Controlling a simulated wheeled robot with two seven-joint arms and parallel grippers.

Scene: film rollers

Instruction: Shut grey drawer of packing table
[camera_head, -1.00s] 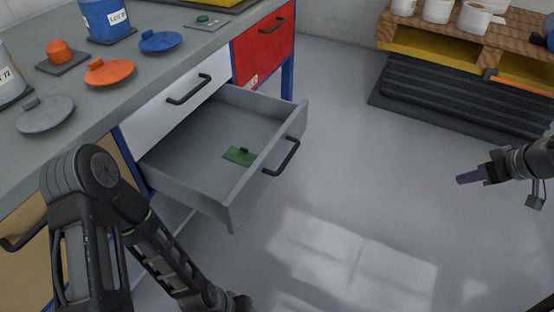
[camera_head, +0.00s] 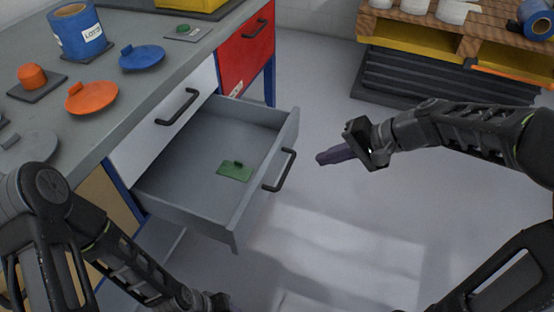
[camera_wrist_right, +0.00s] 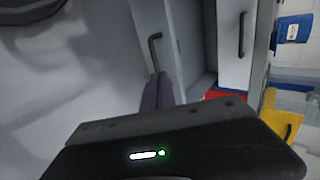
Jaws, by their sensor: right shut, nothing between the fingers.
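The grey drawer (camera_head: 190,212) of the packing table (camera_head: 150,75) stands pulled well out, with a black bar handle (camera_head: 280,170) on its front. A green plate with a small knob (camera_head: 235,172) lies inside it. My right gripper (camera_head: 322,158) is shut and empty, a short way right of the drawer front, its purple fingers pointing at it without touching. In the right wrist view the shut fingers (camera_wrist_right: 158,92) show near the drawer's handle (camera_wrist_right: 153,52). My left arm comes in at the lower left; its gripper is mostly cut off at the bottom edge.
A white drawer (camera_head: 165,125) and a red drawer (camera_head: 245,48) beside the grey one are closed. Orange and blue lids and a blue container (camera_head: 78,35) stand on the tabletop. The floor right of the drawer is clear.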

